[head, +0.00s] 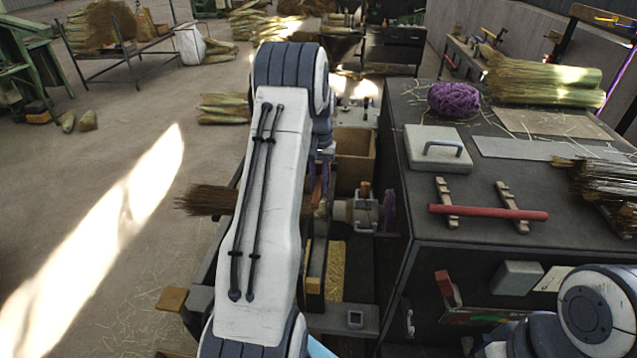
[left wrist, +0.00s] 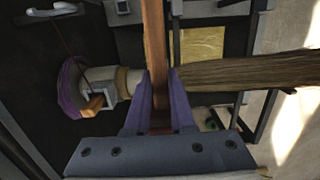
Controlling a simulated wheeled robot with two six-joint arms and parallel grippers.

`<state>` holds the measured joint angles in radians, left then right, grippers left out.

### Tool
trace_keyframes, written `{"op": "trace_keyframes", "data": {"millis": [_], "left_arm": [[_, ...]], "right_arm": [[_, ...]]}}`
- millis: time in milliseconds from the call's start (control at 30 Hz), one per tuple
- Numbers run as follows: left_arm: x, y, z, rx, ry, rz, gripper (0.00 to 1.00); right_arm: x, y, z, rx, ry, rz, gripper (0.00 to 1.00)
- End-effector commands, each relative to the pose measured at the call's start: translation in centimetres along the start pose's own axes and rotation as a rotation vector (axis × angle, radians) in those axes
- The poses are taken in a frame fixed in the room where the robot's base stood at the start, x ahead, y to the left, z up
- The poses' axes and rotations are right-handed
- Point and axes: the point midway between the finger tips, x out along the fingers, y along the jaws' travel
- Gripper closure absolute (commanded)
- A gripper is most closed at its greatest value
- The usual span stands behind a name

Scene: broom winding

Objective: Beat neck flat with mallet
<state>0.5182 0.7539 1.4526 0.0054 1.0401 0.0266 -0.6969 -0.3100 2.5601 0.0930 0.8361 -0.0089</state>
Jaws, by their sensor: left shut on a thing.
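My left gripper (left wrist: 159,112) is shut on a wooden bar, which looks like the mallet's handle (left wrist: 154,45). The handle runs up out of the left wrist view, and no mallet head shows there. Behind it the broom (left wrist: 240,72) lies sideways, its straw brush pointing right and its neck end partly hidden by the handle and fingers. In the head view the brush (head: 207,200) sticks out left of my left arm, which hides the neck. My left gripper (head: 318,192) is partly covered there by its own arm. I cannot tell whether the mallet touches the neck.
A winding chuck (head: 362,212) with a purple disc (head: 389,211) stands right of the gripper. The dark bench (head: 415,95) at right carries a red bar (head: 490,212) on wooden rests, purple twine (head: 454,98), a lidded metal plate (head: 437,150) and straw bundles (head: 540,82). Open floor lies left.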

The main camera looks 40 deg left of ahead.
Motion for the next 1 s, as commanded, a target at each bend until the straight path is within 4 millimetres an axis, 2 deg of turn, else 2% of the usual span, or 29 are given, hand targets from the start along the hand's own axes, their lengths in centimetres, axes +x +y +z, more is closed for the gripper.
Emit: {"op": "trace_keyframes", "data": {"millis": [67,333,367,700,1000], "left_arm": [[1.1,0.0,-0.1,0.000,0.000,0.000,1.00],[10.2,0.0,-1.0,0.000,-0.003,0.000,1.00],[8.6,0.0,-1.0,0.000,0.002,0.000,1.00],[5.2,0.0,-0.6,0.000,0.002,0.000,1.00],[5.4,0.0,-0.6,0.000,0.001,0.000,1.00]], "right_arm": [[0.8,0.1,0.0,0.001,0.000,0.000,0.45],[6.2,0.5,0.3,0.009,0.000,0.000,0.45],[5.0,0.4,0.3,0.009,-0.001,0.000,0.45],[2.0,0.1,0.1,0.008,0.001,0.000,0.45],[2.2,0.2,0.1,0.008,0.000,0.000,0.45]]}}
